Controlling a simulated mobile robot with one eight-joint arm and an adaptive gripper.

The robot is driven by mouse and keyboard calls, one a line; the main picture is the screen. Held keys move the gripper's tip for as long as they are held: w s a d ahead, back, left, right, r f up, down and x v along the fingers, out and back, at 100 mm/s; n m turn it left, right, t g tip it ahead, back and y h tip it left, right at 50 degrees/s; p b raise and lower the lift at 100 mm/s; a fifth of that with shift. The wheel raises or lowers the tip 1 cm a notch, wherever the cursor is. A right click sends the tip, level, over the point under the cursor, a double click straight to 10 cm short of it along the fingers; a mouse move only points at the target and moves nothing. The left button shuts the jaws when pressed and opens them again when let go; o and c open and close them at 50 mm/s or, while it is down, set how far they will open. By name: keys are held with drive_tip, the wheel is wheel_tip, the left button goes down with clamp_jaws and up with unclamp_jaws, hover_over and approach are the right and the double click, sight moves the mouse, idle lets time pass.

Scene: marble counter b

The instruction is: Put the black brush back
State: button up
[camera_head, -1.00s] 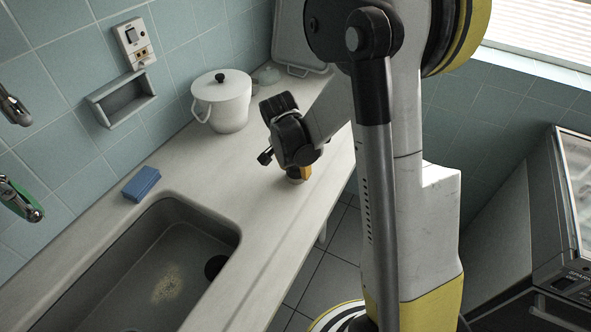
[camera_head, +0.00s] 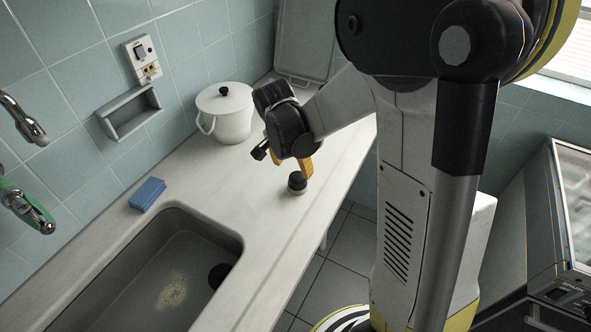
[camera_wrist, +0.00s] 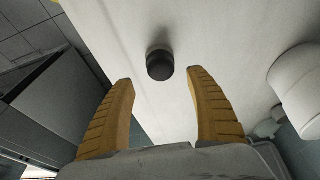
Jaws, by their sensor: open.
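The black brush (camera_head: 297,182) is a small round thing with a black top and a paler base. It stands upright on the pale counter, to the right of the sink. It also shows in the wrist view (camera_wrist: 160,66), just past the fingertips and between their lines. My gripper (camera_head: 306,167) is above and just behind it, apart from it. Its two yellow-orange fingers are spread wide with nothing between them in the wrist view (camera_wrist: 162,84).
A sink (camera_head: 150,270) is set in the counter (camera_head: 240,185) at the left. A blue sponge (camera_head: 147,193) lies by its back edge. A white lidded pot (camera_head: 225,115) stands against the tiled wall. A grey wall tray (camera_head: 130,112) and faucets (camera_head: 25,125) are further left.

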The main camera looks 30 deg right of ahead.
drive_tip(key=s+a+r+n+t+y, duration=0.1)
drive_tip(key=s+a+r+n+t, duration=0.1)
drive_tip(key=s+a+r+n, duration=0.2)
drive_tip(key=s+a+r+n+t+y, duration=0.1)
drive_tip(key=s+a+r+n+t, duration=0.2)
drive_tip(key=s+r+n, duration=0.5)
drive_tip(key=s+a+r, duration=0.1)
drive_tip(key=s+r, duration=0.1)
drive_tip(key=s, duration=0.1)
drive_tip(key=shift+s+a+r+t+y+p, duration=0.3)
drive_tip(key=shift+r+p, duration=0.1)
idle(0.5)
